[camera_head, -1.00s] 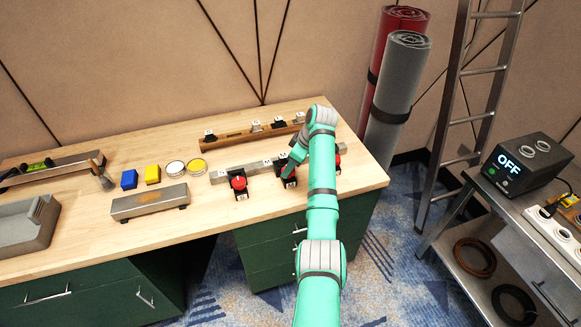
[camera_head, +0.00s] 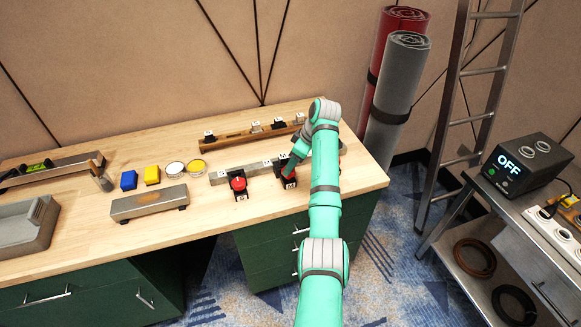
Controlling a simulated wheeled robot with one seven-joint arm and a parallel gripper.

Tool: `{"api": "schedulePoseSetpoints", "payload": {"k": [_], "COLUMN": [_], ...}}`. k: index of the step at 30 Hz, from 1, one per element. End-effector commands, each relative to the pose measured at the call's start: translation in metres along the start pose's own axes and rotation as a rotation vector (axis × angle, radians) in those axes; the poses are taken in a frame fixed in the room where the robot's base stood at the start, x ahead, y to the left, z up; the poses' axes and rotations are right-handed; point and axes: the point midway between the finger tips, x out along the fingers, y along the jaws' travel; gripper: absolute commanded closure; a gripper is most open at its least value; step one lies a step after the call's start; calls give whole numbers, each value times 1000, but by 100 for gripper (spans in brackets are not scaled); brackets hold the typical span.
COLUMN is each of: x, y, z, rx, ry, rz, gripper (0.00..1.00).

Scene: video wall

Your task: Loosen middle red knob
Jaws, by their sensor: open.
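A grey rail (camera_head: 222,175) on the wooden bench carries black clamps with red knobs. The left red knob (camera_head: 238,183) is in plain view. My gripper (camera_head: 286,173) is small, dark and partly hidden by my wrist. It is at the middle clamp, close to the knob and open. I cannot tell whether its fingers touch or surround the knob.
Behind stands a wooden rail (camera_head: 230,138) with several clamps. A metal block (camera_head: 148,203), a blue block (camera_head: 129,180), a yellow block (camera_head: 152,175) and two round tins lie left. A ladder (camera_head: 477,72) and a cart with an "OFF" box (camera_head: 526,165) stand right.

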Motion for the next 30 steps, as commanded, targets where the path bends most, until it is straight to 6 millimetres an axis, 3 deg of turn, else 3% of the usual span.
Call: {"api": "schedulePoseSetpoints", "payload": {"k": [6, 13, 19, 30], "x": [-44, -73, -84, -84], "y": [1, -1, 0, 0], "z": [0, -4, 0, 1], "rx": [1, -6, 0, 2], "ry": [1, 0, 0, 0], "rz": [5, 0, 0, 1], "gripper": [56, 56, 56, 56]}}
